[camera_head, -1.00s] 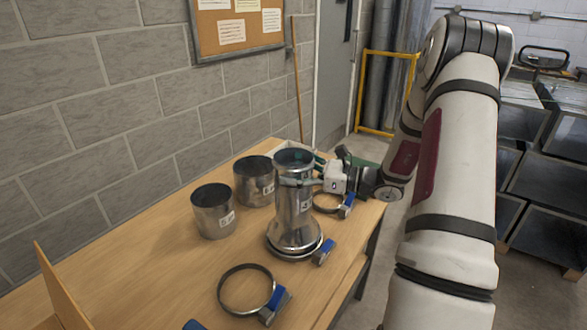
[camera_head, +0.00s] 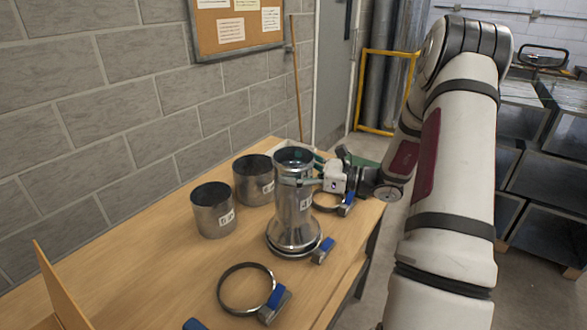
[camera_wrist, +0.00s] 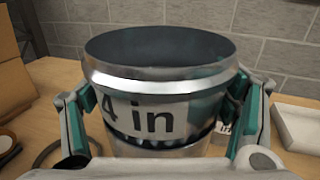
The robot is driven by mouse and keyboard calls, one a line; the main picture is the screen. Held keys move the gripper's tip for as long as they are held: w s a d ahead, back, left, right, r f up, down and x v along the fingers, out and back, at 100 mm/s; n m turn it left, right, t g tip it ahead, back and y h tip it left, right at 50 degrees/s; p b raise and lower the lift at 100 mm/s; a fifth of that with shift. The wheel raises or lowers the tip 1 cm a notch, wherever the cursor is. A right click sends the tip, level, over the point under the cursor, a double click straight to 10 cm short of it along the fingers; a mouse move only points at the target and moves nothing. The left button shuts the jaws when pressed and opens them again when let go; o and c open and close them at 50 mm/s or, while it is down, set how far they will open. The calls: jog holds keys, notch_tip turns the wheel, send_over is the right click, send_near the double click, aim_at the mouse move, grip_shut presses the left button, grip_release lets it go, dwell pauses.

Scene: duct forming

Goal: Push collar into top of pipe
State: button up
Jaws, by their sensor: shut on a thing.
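The collar (camera_wrist: 160,85), a short metal ring with a bulged rim and a "4 in" label, fills the middle of the wrist view. In the head view it shows at the top of the upright metal pipe (camera_head: 293,215), which stands on a flared base on the table. My gripper (camera_head: 310,182) reaches in from the right, its green-padded fingers (camera_wrist: 165,105) on both sides of the collar, shut on it. A dark toothed edge shows under the collar in the wrist view, above more metal. How deep the collar sits is hidden.
Two labelled metal cylinders (camera_head: 213,210) (camera_head: 254,180) stand left of the pipe on the wooden table (camera_head: 165,265). A ring clamp (camera_head: 246,288) lies in front, another (camera_head: 327,201) behind right. A blue-handled clamp end (camera_head: 323,250) lies by the pipe base. A block wall is behind.

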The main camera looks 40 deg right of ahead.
jog(key=shift+f, duration=0.6)
jog(key=o, duration=1.1)
jog(key=shift+o, duration=0.5)
jog(key=shift+r, duration=0.2)
jog(key=v, duration=1.2)
jog(key=shift+r, duration=0.15)
